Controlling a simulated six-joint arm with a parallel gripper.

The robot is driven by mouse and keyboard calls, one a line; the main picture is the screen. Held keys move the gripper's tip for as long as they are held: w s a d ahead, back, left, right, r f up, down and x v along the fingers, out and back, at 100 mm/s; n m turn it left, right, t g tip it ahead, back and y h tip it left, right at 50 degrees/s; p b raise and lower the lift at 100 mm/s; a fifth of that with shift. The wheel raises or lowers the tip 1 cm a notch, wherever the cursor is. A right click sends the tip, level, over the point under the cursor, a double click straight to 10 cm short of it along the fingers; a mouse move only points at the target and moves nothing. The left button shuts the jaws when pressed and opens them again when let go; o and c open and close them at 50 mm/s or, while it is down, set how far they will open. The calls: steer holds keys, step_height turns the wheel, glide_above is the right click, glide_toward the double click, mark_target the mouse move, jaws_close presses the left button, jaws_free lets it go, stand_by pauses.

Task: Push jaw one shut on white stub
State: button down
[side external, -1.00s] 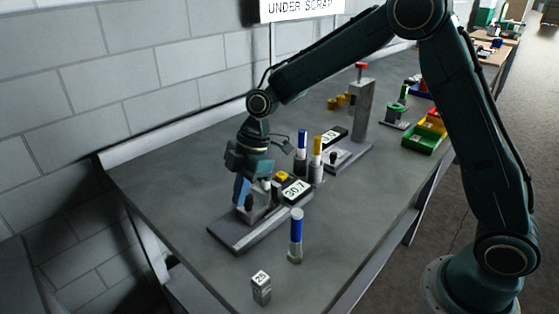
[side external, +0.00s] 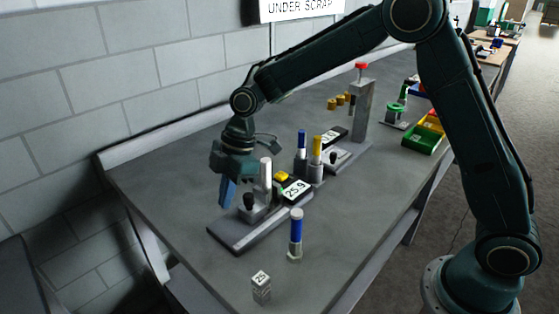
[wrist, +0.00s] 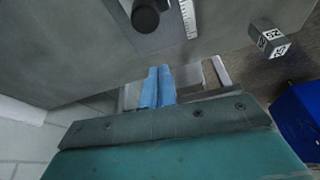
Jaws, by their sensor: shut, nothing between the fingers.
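The near measuring rig has a grey rail base (side external: 235,236) and a display (side external: 295,190) reading 25.9. The white stub (side external: 265,172) stands upright on the rig. The sliding jaw with a black knob (side external: 249,202) sits beside the stub on its left; I cannot tell whether they touch. The knob also shows in the wrist view (wrist: 146,18), near a ruled scale (wrist: 187,18). My gripper (side external: 226,203) has its blue fingers together and empty, left of the jaw and apart from it. The fingers (wrist: 158,82) point down in the side view.
A small block marked 25 (side external: 261,288) sits at the front. Blue-topped (side external: 302,148) and yellow-topped (side external: 317,155) cylinders and a red-topped column (side external: 362,100) stand behind. The table's left end is clear.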

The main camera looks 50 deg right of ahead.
mark_target(254, 204)
steer(key=v, duration=0.8)
steer(key=shift+d+r, duration=0.2)
steer(key=shift+r, duration=0.15)
steer(key=n, duration=0.1)
steer(key=s+n+g, duration=0.1)
steer(key=n, duration=0.1)
steer(key=shift+a+n, duration=0.2)
steer(key=shift+n, duration=0.1)
steer(key=shift+f, duration=0.15)
steer(key=x, duration=1)
steer(key=shift+s, duration=0.1)
steer(key=shift+w+d, duration=0.25)
steer(key=shift+d, duration=0.95)
steer(key=shift+w+d, duration=0.1)
steer(key=shift+d, duration=0.7)
